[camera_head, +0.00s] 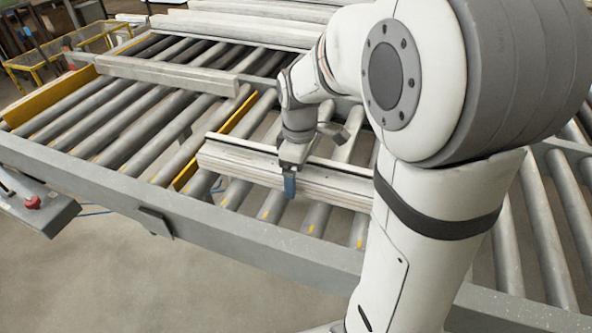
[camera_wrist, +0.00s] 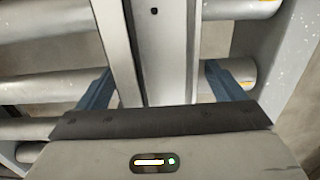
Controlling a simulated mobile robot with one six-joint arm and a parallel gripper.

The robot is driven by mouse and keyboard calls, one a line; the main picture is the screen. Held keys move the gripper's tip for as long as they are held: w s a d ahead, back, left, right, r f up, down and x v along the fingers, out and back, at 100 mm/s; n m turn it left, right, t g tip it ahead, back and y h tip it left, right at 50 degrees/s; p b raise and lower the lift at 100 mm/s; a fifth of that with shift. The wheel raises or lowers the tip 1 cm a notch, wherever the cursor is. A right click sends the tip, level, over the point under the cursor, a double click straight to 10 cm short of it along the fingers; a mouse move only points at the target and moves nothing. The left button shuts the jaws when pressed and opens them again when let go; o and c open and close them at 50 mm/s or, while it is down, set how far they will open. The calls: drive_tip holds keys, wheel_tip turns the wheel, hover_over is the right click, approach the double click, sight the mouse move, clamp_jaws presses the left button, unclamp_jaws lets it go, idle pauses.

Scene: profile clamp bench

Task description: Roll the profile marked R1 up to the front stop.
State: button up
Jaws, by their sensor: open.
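A long pale grooved profile (camera_head: 240,165) lies across the rollers in the middle of the head view, partly hidden by my arm. No R1 mark is legible on it. My gripper (camera_head: 290,186) is over this profile, one blue finger showing at its front side. In the wrist view the profile (camera_wrist: 160,50) runs between the two blue fingers of my gripper (camera_wrist: 158,88). The fingers stand apart, one on each side of it, and I cannot tell whether they touch it. I cannot make out for sure which part is the front stop.
A second profile (camera_head: 165,74) lies farther back on the rollers. More profiles (camera_head: 225,30) are stacked behind. Yellow bars (camera_head: 50,95) sit among the rollers. A grey front rail (camera_head: 110,190) edges the bed, and bare rollers (camera_head: 315,217) with orange marks lie before the near profile.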

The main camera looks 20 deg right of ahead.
drive_tip(key=shift+r, duration=0.1)
drive_tip(key=shift+r, duration=0.3)
wheel_tip(320, 180, up, 7)
drive_tip(key=shift+r, duration=0.1)
